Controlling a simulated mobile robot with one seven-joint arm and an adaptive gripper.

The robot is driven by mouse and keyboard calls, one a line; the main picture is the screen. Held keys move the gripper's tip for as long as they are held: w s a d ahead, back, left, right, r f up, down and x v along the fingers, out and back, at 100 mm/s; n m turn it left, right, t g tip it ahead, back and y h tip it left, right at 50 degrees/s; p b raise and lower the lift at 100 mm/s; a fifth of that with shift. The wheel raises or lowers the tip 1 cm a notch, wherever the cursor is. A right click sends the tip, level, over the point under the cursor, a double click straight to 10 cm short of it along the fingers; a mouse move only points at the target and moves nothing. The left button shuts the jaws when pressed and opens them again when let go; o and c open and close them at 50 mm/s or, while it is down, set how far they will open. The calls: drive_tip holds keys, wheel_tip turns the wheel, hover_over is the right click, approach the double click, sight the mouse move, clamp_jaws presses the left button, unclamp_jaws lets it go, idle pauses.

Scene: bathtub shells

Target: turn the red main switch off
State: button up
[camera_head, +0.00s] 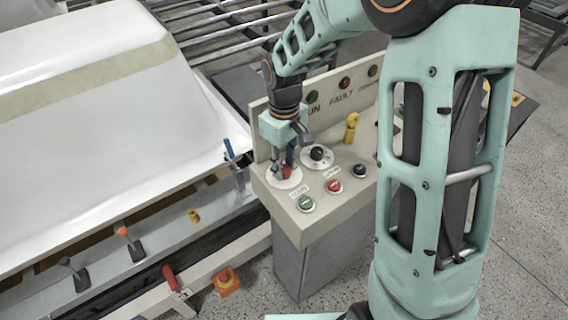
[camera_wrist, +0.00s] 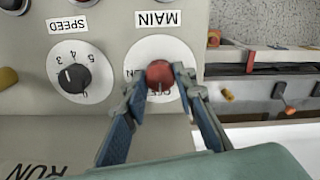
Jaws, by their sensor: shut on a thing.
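The red main switch (camera_wrist: 160,75) is a round red knob on a white dial plate (camera_wrist: 146,51) marked MAIN on the control panel. In the head view the red switch (camera_head: 287,172) sits at the panel's left end, partly hidden by my gripper. My gripper (camera_wrist: 160,82) is shut on the knob, with one finger on each side of it. In the head view my gripper (camera_head: 287,160) points down at the panel from above. The lettering on the dial is partly covered by the knob and fingers, so I cannot tell its setting.
A black speed knob (camera_wrist: 73,78) sits beside the main switch. A green button (camera_head: 306,203), a red button (camera_head: 333,186) and a yellow key-like switch (camera_head: 351,127) are also on the panel. An upright lamp board (camera_head: 325,100) stands behind. A white tub shell (camera_head: 110,130) lies left.

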sight(284, 168)
idle(0.4)
drive_tip(key=o, duration=1.2)
drive_tip(key=shift+c, duration=0.2)
drive_tip(key=shift+r, duration=0.1)
wheel_tip(284, 168, up, 12)
